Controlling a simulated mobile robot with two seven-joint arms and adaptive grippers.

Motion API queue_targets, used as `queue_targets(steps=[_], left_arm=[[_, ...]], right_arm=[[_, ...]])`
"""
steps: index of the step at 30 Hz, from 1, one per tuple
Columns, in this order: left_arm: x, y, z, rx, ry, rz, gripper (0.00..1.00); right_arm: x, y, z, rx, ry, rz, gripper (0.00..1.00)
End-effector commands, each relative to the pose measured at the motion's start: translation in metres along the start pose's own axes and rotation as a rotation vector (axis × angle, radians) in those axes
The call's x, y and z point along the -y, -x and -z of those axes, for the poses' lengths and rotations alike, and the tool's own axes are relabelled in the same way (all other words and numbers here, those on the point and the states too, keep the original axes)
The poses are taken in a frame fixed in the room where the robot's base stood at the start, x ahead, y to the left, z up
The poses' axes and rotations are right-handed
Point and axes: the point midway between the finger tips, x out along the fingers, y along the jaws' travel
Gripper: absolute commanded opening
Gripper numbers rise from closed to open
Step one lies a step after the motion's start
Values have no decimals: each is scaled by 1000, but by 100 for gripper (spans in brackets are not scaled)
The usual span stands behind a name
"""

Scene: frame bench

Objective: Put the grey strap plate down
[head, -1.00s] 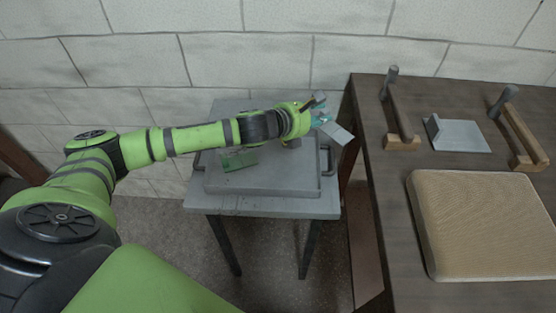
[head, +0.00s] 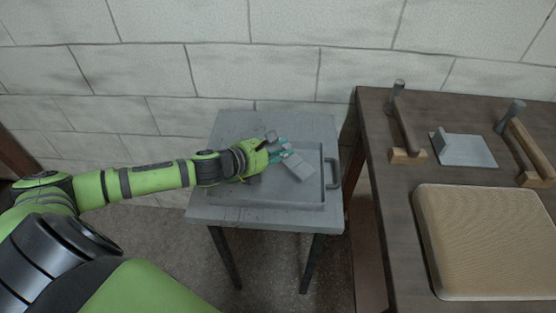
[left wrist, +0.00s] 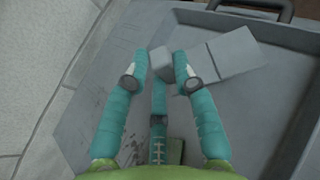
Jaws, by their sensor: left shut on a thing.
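The grey strap plate (head: 299,168) is a flat grey piece with a raised block end. My left gripper (head: 279,151), with teal fingers, is shut on it over the grey tray (head: 324,190). In the left wrist view the fingers (left wrist: 162,75) close around the block end, and the strap plate's flat part (left wrist: 236,52) sticks out to the right. The plate is tilted in the head view. I cannot tell whether it touches the tray floor. My right gripper is not in view.
The tray lies on a small grey table (head: 235,125) against the block wall. A green piece (left wrist: 175,151) shows partly behind the fingers. To the right, a dark wooden bench (head: 385,235) carries a tan pad (head: 485,240), a grey bracket (head: 465,150) and two wooden stands (head: 407,154).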

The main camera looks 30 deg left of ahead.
Motion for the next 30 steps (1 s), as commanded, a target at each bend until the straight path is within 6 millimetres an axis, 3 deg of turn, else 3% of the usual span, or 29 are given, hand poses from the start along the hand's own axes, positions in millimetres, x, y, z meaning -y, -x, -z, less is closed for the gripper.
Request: queue_targets(steps=[5, 12, 24, 25, 26, 30], left_arm=[[-1, 1, 8, 1, 1, 0, 0], [-1, -11, 38, 1, 2, -1, 0], [-1, -14, 44, 1, -1, 0, 0], [-1, -14, 44, 0, -1, 0, 31], [-1, -13, 44, 0, -1, 0, 37], [-1, -13, 44, 0, -1, 0, 37]], right_arm=[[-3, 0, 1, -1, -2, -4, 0], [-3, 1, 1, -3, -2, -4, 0], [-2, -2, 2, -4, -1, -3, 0], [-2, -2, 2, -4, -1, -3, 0], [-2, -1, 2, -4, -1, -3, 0], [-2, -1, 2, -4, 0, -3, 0]])
